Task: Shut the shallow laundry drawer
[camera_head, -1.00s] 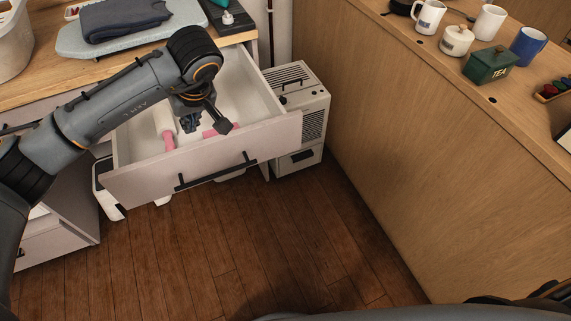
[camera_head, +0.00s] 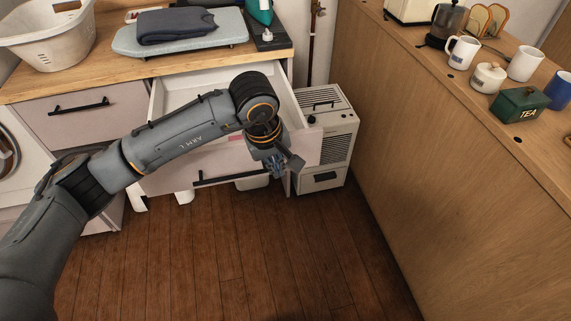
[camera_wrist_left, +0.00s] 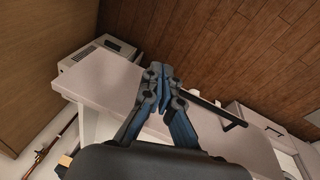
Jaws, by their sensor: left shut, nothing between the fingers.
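The shallow drawer (camera_head: 184,92) stands open under the wooden counter, with its white inside partly in view. Its pale front (camera_head: 307,148) carries a long black bar handle (camera_head: 232,177). My left gripper (camera_head: 279,170) is shut and empty at the right part of the drawer front, to the right of the handle. My left arm hides much of the drawer's inside and front. In the left wrist view, the shut fingers (camera_wrist_left: 164,84) lie across the view of the pale front (camera_wrist_left: 105,82), beside the handle (camera_wrist_left: 212,109). I cannot tell whether they touch it. My right gripper is out of view.
A white portable unit (camera_head: 327,140) stands on the floor right of the drawer. A closed drawer (camera_head: 78,112) is to the left. The counter (camera_head: 90,70) holds a basket (camera_head: 50,40) and an ironing board (camera_head: 180,38). The wooden floor (camera_head: 240,260) in front is clear.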

